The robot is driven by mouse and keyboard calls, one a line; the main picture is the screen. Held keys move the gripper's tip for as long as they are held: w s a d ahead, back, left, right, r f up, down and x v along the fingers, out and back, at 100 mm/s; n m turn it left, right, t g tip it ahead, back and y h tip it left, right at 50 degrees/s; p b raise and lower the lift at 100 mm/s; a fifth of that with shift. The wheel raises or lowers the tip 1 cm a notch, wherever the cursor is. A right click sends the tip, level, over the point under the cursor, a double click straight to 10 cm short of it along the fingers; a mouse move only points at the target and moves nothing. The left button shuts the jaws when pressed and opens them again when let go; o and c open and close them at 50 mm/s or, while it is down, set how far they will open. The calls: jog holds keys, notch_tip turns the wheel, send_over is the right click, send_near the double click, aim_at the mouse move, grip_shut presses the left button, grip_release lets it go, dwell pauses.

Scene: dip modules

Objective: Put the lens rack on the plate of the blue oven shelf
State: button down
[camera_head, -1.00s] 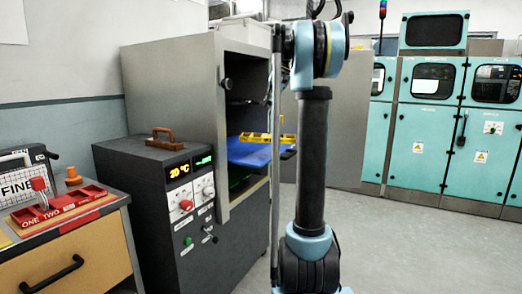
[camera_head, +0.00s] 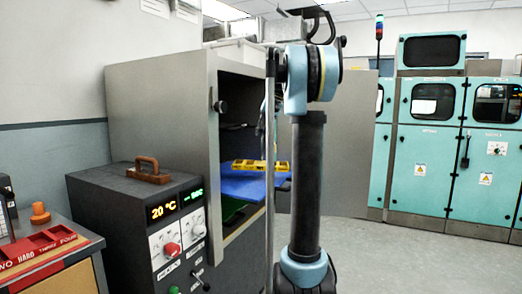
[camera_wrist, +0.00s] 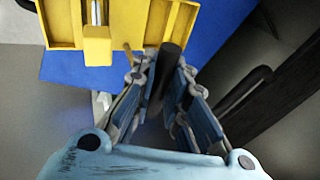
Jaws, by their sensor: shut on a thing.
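The yellow lens rack (camera_head: 261,166) lies on the blue plate (camera_head: 236,189) of the oven shelf, at the oven's open mouth. In the wrist view the rack (camera_wrist: 120,28) sits at the top, flat on the blue plate (camera_wrist: 212,30). My gripper (camera_wrist: 165,68) is just in front of the rack and apart from it. Its fingers are closed around a dark, rounded bar, which looks like the shelf's handle (camera_wrist: 171,62). In the head view my arm hides the gripper and the handle.
The grey oven (camera_head: 155,105) stands open, its door (camera_head: 347,150) swung out to the right behind my arm. A dark control box (camera_head: 135,210) with a brown handle is at the left. A red tray (camera_head: 38,248) sits on the bench. Floor is free at the right.

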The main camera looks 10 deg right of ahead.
jog(key=shift+d+f, duration=0.1)
jog(key=shift+f, duration=2.45)
jog(key=c, duration=1.6)
grip_release()
jog(key=v, duration=1.2)
jog(key=shift+s, duration=0.1)
jog(key=s+a+f+n+h, duration=0.1)
jog(key=s+a+f+h, duration=0.1)
jog(key=s+f, duration=1.8)
jog(key=s+a+f+n+h, duration=0.2)
jog(key=s+f, duration=1.9)
jog(key=f, duration=0.1)
jog(key=shift+s+a+f+g, duration=0.3)
jog(key=shift+a+f, duration=0.05)
